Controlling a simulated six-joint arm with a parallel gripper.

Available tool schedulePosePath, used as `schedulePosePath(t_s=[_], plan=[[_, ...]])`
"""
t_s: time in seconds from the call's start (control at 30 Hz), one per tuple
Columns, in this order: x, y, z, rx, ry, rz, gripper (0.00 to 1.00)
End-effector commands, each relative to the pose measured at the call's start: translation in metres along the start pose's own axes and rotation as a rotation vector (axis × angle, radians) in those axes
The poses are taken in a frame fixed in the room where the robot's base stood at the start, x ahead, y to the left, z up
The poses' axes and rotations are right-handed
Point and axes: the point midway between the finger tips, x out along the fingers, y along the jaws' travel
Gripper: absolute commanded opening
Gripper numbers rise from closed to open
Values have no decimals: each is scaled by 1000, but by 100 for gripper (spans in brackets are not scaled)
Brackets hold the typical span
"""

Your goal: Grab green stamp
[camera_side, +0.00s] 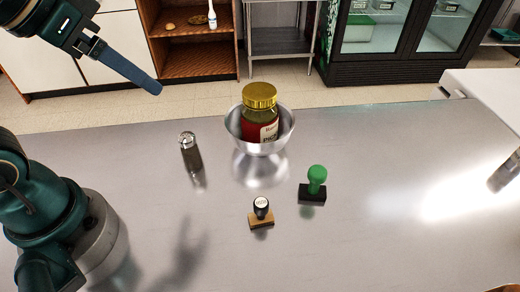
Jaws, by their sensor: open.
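The green stamp (317,180) has a rounded green handle and a dark rectangular base. It stands upright on the steel table, right of centre, to the right of a metal bowl. My gripper (150,82) is at the upper left, high above the table and far from the stamp. It is open and holds nothing that I can see. From this angle one long blue-grey finger shows clearly, and the other is not clearly visible.
A metal bowl (285,136) holds a gold-lidded jar (260,108) behind the stamp. A second stamp (261,217) with a wooden base stands in front and to the left. A shaker (190,152) stands left of the bowl. The table (390,240) is bare to the right.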

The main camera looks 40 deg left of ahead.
Motion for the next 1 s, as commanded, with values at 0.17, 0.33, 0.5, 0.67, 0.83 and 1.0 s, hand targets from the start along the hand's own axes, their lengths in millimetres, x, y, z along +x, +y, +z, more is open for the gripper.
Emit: schedulePosePath(t_s=[0.17,0.33,0.5,0.67,0.83,1.0], plan=[[18,2,-34,41,107,-23,75],[38,18,-75,109,254,-7,75],[60,68,-117,232,447,112,75],[68,127,-129,334,575,292,75],[68,180,-122,409,644,486,75],[63,226,-102,467,670,687,75]])
